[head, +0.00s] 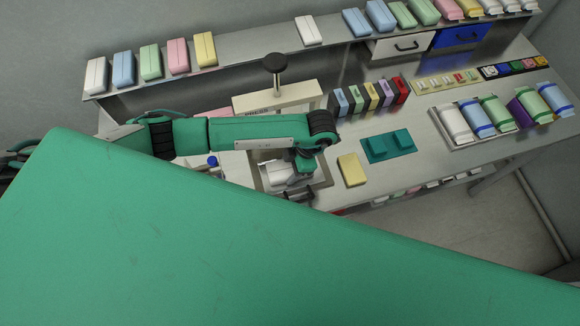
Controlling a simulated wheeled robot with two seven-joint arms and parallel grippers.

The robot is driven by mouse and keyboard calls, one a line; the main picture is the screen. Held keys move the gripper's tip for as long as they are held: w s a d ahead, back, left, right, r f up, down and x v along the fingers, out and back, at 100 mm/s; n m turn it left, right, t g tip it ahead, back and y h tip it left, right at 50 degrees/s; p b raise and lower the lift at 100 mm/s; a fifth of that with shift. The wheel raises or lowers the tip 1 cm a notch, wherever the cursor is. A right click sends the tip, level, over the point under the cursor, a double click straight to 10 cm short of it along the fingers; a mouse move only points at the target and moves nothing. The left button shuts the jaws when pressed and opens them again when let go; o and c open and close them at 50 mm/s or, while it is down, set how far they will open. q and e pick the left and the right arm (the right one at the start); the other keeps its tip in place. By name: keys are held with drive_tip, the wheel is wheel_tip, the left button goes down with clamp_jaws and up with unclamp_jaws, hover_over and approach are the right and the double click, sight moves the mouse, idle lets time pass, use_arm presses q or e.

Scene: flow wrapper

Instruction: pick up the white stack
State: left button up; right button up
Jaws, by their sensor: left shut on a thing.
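My left gripper (297,184) reaches down at the middle of the workbench, at the end of my green arm. It is shut on a white stack (276,177), which lies low in a square, light-rimmed recess (257,182) of the bench. The gripper and wrist hide part of the stack. I cannot tell if the stack touches the surface below it. My right gripper is not in view.
A press-like machine with a black knob (273,63) stands behind my gripper. A yellow block (352,170) and a teal fixture (388,145) lie to the right. Upright coloured packs (370,96) and a tray of wrapped stacks (463,139) stand farther right. Pastel stacks (151,62) line the shelf.

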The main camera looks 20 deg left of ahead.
sight(284, 167)
use_arm(q)
drive_tip(key=shift+r, duration=0.15)
wheel_tip(284, 167, up, 5)
drive_tip(key=shift+w+f+b, duration=0.1)
drive_tip(key=shift+b, duration=0.9)
wheel_tip(284, 167, up, 15)
drive_tip(key=b, duration=0.1)
